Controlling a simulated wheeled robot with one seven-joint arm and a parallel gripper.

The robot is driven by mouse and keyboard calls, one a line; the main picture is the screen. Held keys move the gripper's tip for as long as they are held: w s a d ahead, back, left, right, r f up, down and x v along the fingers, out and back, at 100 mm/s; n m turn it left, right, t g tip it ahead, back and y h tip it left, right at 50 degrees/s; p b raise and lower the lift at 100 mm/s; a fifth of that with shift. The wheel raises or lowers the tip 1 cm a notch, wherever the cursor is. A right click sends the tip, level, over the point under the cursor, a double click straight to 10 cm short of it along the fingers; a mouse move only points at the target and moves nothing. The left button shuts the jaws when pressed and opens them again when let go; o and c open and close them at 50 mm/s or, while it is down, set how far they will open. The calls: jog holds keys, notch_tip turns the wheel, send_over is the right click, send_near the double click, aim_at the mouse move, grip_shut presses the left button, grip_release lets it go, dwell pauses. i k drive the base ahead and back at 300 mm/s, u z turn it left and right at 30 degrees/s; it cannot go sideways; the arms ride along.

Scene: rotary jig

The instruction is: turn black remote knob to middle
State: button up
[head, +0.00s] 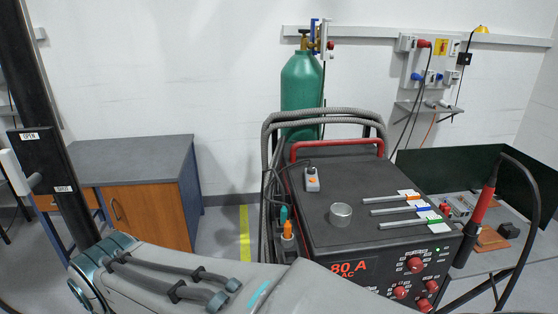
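A small light-grey box with an orange mark (312,182) lies on the back left of the black welding machine's top (360,188). A dark cable runs from it over the machine's left edge. It looks like the remote, but it is too small to make out a black knob or its setting. My arm crosses the bottom of the head view, and my gripper is out of view.
A red handle bar (337,143) and grey hoses (268,150) rise behind. Red knobs (416,265) are on its front. A red-handled torch (483,205) stands at right.

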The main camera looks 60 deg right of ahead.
aim_at(312, 170)
jog(key=z, duration=0.65)
jog(key=i, duration=0.9)
jog(key=z, duration=0.85)
